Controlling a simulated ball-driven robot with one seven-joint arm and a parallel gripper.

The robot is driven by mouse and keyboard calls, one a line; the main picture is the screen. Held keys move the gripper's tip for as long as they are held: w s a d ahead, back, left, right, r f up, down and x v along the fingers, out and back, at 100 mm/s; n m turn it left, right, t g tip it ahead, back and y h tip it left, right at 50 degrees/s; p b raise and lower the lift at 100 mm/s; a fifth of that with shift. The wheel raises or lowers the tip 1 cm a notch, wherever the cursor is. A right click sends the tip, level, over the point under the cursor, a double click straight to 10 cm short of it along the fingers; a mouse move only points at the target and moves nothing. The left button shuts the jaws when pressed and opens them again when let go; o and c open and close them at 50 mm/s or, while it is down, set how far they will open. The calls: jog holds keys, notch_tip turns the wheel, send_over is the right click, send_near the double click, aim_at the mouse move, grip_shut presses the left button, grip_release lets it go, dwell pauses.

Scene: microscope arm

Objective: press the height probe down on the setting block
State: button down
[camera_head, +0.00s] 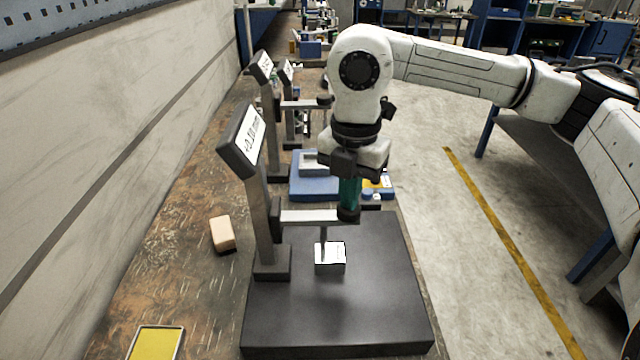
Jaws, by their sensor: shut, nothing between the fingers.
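The height probe (310,216) is a light horizontal arm on a grey column, with a thin stem (323,236) pointing down and a dark end at its right. A tilted display (242,140) tops the column; it seems to read about +0.10 mm. The setting block (330,266) is a small bright metal block on the black base plate (390,290), under the stem. The stem's tip overlaps the block's top; I cannot tell if it touches. My gripper (349,203) is shut and empty, pointing down with its teal fingers at the probe arm's dark end. Contact there is unclear.
A tan block (222,234) and a yellow tray (156,343) lie on the worn bench left of the plate. A blue fixture (308,188) and similar gauge stands are behind. A wall borders the left; open floor lies right.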

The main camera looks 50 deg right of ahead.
notch_tip(320, 180, up, 8)
jog(key=p, duration=0.3)
jog(key=shift+f, duration=0.25)
dwell(0.3)
notch_tip(320, 180, up, 11)
jog(key=shift+b, duration=0.45)
jog(key=shift+f, duration=0.15)
dwell(1.1)
